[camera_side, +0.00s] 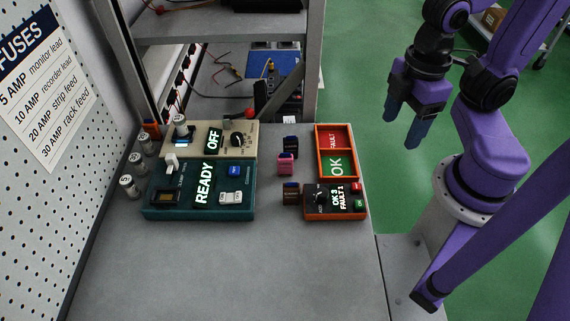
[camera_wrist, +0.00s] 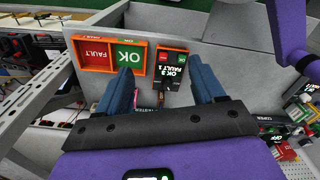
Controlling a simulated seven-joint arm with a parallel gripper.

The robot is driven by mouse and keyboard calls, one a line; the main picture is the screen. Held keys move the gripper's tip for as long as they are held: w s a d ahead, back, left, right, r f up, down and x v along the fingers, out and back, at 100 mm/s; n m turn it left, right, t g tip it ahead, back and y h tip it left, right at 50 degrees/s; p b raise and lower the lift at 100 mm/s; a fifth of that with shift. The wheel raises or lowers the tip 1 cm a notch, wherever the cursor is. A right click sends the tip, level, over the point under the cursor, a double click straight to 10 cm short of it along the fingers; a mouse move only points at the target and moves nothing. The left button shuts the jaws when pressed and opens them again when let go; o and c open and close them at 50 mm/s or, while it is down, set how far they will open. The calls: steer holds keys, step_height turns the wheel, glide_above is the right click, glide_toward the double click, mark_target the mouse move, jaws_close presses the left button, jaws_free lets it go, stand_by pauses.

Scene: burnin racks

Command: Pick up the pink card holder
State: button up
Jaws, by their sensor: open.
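The pink card holder (camera_side: 286,163) stands upright on the grey bench in the side view, with a dark item in its top. A black holder (camera_side: 290,146) stands just behind it and a brown holder (camera_side: 291,193) in front of it. My gripper (camera_side: 402,121) is open and empty, raised off to the right of the bench, well apart from the pink holder. In the wrist view, my gripper's blue fingers (camera_wrist: 160,75) are spread apart; the pink holder is hard to make out there, mostly hidden by the gripper.
An orange tray (camera_side: 335,126) with red FAULT and green OK compartments lies right of the holders. A small counter box (camera_side: 335,201) sits in front of it. A teal READY unit (camera_side: 180,205) and a beige OFF unit (camera_side: 244,147) stand left. The bench front (camera_side: 250,265) is clear.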

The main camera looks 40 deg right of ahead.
steer(key=r+n, duration=0.1)
steer(key=n, duration=1.3)
glide_above(285, 157)
steer(key=shift+n, duration=0.3)
step_height(285, 157, down, 12)
steer(key=shift+a+r, duration=0.1)
steer(key=shift+f, duration=2.6)
steer(key=c, duration=1.1)
